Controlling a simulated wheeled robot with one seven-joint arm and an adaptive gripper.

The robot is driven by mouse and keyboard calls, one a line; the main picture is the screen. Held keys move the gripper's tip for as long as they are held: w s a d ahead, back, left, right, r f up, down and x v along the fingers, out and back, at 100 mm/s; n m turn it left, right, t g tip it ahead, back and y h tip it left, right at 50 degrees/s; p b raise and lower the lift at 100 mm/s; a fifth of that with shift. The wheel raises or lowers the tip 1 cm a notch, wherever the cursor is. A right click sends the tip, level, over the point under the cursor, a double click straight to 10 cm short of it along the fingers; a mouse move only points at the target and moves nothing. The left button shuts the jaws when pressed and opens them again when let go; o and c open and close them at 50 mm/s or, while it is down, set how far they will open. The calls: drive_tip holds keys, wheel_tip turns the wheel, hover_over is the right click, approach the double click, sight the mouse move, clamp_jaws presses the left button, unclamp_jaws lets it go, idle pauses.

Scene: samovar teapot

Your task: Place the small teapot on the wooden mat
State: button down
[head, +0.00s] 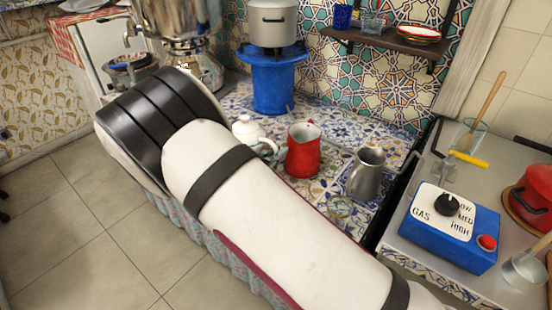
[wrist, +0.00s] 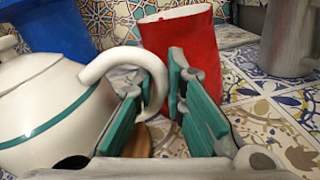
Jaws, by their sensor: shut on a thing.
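The small teapot (head: 250,131) is white with a lid and stands upright on the tiled counter, just beyond my arm in the head view. In the wrist view the teapot (wrist: 45,105) fills the left side, with a green band around its body. My gripper (wrist: 157,88) has its green-padded fingers on either side of the teapot's curved handle and is shut on it. A small brown wooden patch (wrist: 160,131) shows below the handle and may be part of the wooden mat; the rest of it is hidden.
A red pitcher (head: 303,150) stands just right of the teapot, close beyond my fingers. A grey metal jug (head: 367,172) is further right. A blue stand (head: 273,80) with a pot and a samovar (head: 185,25) are behind. A blue gas box (head: 450,228) sits at right.

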drive_tip(key=shift+d+f, duration=0.1)
drive_tip(key=shift+f, duration=0.55)
drive_tip(key=c, duration=1.6)
unclamp_jaws()
drive_tip(key=shift+f, duration=0.15)
drive_tip(key=shift+c, duration=0.2)
drive_tip(key=shift+s+a, duration=0.2)
drive_tip(key=v, duration=1.1)
drive_tip(key=shift+a, duration=0.25)
drive_tip(key=shift+s, duration=0.15)
